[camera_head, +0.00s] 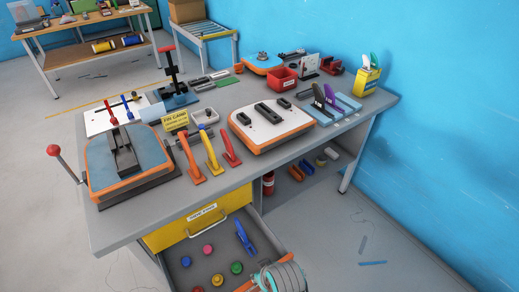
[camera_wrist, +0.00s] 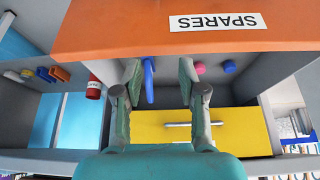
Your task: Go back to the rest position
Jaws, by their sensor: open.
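My gripper (camera_head: 280,277) shows at the bottom of the head view, over the front of an open grey drawer (camera_head: 210,262). In the wrist view my gripper (camera_wrist: 160,75) has its two fingers spread apart, with nothing held between them. A blue clamp-like piece (camera_head: 245,238) lies in the drawer; in the wrist view a blue piece (camera_wrist: 149,80) shows beyond and between the fingers, apart from them. Several coloured knobs, among them a pink one (camera_head: 208,249) and a green one (camera_head: 236,267), lie in the drawer.
The drawer's orange front (camera_wrist: 130,30) with a SPARES label is close to my gripper. A closed yellow drawer (camera_head: 200,218) is above it. The grey bench (camera_head: 130,222) carries boards, clamps and a red bin (camera_head: 283,79). Grey floor at right is mostly clear, beside the blue wall.

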